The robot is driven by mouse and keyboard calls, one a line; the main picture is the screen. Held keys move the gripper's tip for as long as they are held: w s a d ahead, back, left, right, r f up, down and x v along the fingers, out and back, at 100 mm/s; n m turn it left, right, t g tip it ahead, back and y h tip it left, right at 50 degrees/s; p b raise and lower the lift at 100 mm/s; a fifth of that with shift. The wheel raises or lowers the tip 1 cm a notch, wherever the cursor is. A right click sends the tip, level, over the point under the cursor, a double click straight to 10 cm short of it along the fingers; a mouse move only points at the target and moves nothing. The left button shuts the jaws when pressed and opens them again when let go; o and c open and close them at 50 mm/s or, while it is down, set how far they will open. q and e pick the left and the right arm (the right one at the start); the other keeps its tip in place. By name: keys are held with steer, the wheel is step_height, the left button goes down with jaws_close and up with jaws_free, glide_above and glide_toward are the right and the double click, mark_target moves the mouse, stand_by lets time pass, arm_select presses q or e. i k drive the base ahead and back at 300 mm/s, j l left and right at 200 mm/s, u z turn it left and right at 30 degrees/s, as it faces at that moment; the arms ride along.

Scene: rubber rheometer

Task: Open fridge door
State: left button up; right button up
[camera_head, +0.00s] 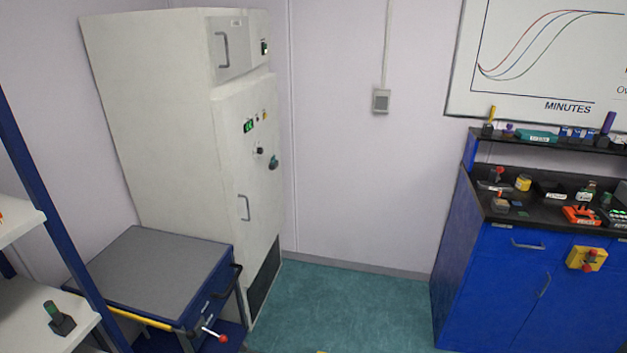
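A tall white cabinet that looks like the fridge (160,110) stands against the back wall at left. Its narrow front faces right. A small upper door (239,58) with a grey bar handle (222,50) is closed. The panel below carries a green display (249,126), knobs and a lower handle (244,207); it also looks closed. Which of these the task calls the fridge door I cannot tell. Neither of my grippers is in view.
A blue cart with a grey top (155,272) stands close in front of the cabinet. White shelves (45,315) with a blue post are at the left edge. A blue bench (500,285) with tools on top stands at right. Green floor (340,310) between them is clear.

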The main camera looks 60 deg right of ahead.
mark_target(253, 185)
steer(key=z, duration=1.65)
steer(key=i+l, duration=0.2)
